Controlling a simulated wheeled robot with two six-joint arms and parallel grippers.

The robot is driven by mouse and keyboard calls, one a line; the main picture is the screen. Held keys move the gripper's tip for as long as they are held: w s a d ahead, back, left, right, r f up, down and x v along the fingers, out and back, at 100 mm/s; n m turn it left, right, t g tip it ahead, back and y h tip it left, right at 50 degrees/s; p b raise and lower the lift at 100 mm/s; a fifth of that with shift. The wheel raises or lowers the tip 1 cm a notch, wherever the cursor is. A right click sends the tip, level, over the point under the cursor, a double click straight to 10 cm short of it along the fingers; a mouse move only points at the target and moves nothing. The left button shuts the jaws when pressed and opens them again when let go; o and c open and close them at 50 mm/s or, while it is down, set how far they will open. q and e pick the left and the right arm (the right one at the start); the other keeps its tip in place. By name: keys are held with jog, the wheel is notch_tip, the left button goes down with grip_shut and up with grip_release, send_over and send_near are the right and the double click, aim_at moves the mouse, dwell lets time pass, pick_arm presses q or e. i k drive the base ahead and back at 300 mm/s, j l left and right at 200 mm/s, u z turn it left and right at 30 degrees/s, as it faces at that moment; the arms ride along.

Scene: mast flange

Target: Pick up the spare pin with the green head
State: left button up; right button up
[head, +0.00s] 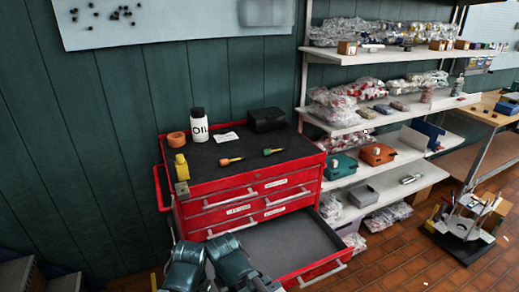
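A small pin with a green head (267,153) lies on the black top of the red tool cabinet (172,212), right of centre. Its thin yellowish end points to the right. Another pin with an orange head (225,162) lies to its left, a short gap apart. Dark teal parts of my arms show at the bottom edge, in front of the cabinet and well below the pins. No gripper fingers can be made out. Nothing touches the green-headed pin.
A lower drawer (283,246) stands open and looks empty. On the cabinet top are a white oil bottle (199,127), orange ring (176,139), black box (267,119), white paper (228,137) and yellow object (181,166). Loaded shelves (385,57) stand right.

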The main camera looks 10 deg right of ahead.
aim_at(268, 151)
jog(key=i+l+u, duration=0.15)
jog(key=l, duration=0.5)
jog(key=i+l+u, duration=0.15)
jog(key=l, duration=0.5)
jog(key=l+u, duration=0.15)
jog(key=l, duration=0.55)
jog(key=i+l, duration=0.1)
jog(key=l, duration=0.7)
jog(key=i+l, duration=0.1)
jog(key=l, duration=0.65)
jog(key=i+l, duration=0.1)
jog(key=l, duration=0.7)
